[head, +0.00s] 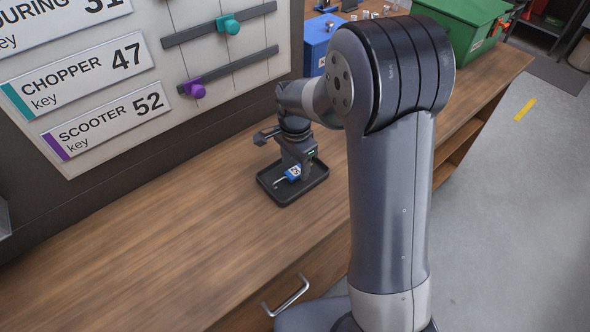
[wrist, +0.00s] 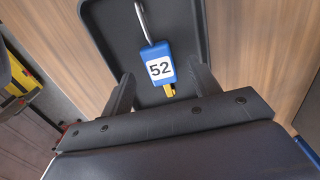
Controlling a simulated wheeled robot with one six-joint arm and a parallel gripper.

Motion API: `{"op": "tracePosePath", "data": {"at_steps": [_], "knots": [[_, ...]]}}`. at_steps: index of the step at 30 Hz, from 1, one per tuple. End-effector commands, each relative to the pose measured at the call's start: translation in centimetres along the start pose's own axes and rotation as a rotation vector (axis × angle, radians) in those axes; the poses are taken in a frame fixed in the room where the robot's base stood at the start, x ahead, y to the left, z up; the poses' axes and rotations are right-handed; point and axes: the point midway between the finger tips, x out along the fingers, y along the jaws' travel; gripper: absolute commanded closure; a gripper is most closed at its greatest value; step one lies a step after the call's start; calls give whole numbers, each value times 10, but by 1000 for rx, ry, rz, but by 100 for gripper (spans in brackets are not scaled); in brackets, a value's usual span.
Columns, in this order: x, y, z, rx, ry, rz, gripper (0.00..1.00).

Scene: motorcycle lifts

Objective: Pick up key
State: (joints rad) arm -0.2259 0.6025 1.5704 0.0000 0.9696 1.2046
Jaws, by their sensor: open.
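In the head view the key (head: 292,174) shows in the tray (head: 285,196), partly hidden by my gripper. My gripper (wrist: 160,85) is open, with one finger on each side of the key's head. I cannot tell whether the fingers touch it. In the head view my gripper (head: 296,165) is low over the tray.
A board (head: 150,80) with labels and purple and teal sliders stands behind the bench. A blue box (head: 317,45) and a green box (head: 475,25) stand at the back. The bench top (head: 150,240) left of the tray is clear.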

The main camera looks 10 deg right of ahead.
Motion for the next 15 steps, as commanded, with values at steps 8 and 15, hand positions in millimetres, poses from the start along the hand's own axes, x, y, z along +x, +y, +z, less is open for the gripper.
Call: {"op": "tracePosePath", "data": {"at_steps": [8,15], "knots": [[20,0,0,-1,0,-1,42],[20,0,0,-1,0,-1,49]]}}
